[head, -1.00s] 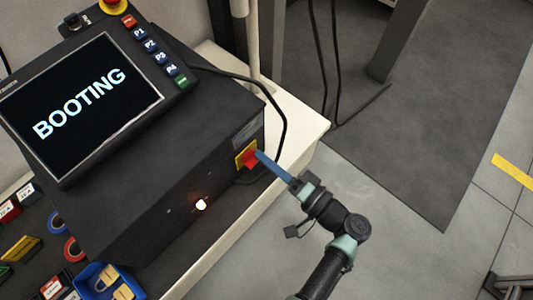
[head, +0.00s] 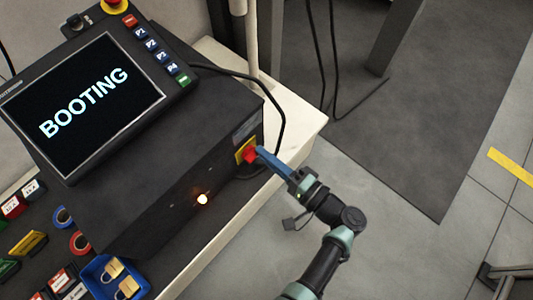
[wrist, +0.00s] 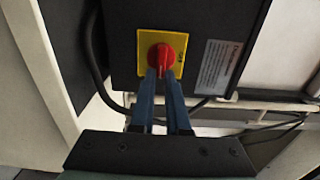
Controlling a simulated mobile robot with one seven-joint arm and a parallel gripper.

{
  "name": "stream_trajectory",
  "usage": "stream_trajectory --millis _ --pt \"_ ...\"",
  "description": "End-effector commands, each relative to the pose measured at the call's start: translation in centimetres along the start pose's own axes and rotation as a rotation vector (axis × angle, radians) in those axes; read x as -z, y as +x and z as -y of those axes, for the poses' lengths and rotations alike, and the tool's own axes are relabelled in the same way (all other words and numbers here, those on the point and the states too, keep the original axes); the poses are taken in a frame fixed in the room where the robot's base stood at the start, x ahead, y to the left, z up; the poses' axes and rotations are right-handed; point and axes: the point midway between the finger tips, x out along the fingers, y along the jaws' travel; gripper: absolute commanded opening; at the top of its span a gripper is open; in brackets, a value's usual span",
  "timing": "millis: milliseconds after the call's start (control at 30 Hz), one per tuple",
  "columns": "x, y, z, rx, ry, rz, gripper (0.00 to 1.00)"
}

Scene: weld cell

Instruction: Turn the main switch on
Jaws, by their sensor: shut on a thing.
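The main switch is a red rotary knob (wrist: 161,57) on a yellow plate (wrist: 176,41) on the side of the dark control box. In the head view the red knob (head: 250,156) sits at the box's right end, on its yellow plate (head: 241,148). My gripper (wrist: 161,73) has its blue fingers closed on the knob's lower part in the wrist view. In the head view my gripper (head: 258,153) reaches the knob from the right. The fingertips partly cover the knob. The screen (head: 84,107) on top reads "BOOTING". A small lamp (head: 202,199) glows on the box's side.
A black cable (head: 276,104) loops behind the switch. A white post (head: 250,40) stands behind the box. A blue bin (head: 92,272) with padlocks and several coloured tags lie at lower left. The floor (head: 410,250) at right is open.

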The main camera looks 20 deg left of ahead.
Motion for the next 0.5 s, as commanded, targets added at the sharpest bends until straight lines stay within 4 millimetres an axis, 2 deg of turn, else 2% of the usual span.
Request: stream_trajectory --millis 67,100,267,500 --pt "-0.12 -0.12 -0.1 0.0 0.004 0.001 0.0" --pt "-0.12 -0.13 -0.11 0.0 0.004 0.001 0.15" --pt "-0.09 -0.09 -0.08 0.0 0.003 0.0 0.44" --pt "-0.04 -0.04 -0.03 0.0 0.0 0.0 0.44"
